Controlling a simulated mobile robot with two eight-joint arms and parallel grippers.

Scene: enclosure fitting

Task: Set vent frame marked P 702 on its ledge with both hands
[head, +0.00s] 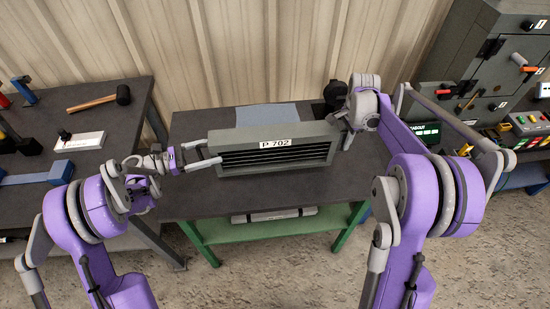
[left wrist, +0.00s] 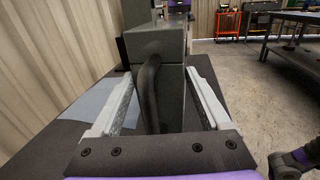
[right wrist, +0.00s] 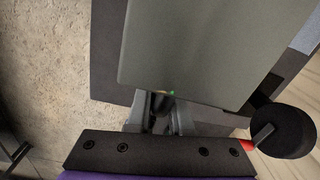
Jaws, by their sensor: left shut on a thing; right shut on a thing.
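The grey vent frame (head: 306,154) has dark slats and a white label reading P 702 (head: 275,143). It is over the middle of the dark table (head: 190,125); I cannot tell whether it touches the top. My left gripper (head: 216,153) is shut on its left end, fingers on either side; a dark curved handle (left wrist: 150,95) shows between them. My right gripper (head: 342,127) is shut at its right end, on a small part mostly hidden. The frame's grey face (right wrist: 200,50) fills the right wrist view. I cannot make out the ledge.
A blue-grey sheet (head: 267,115) lies behind the frame. A dark round object (head: 335,92) stands at the back right. A green lower shelf (head: 270,229) holds a flat grey item. The left bench has a hammer (head: 98,102); grey control cabinets (head: 497,55) stand at right.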

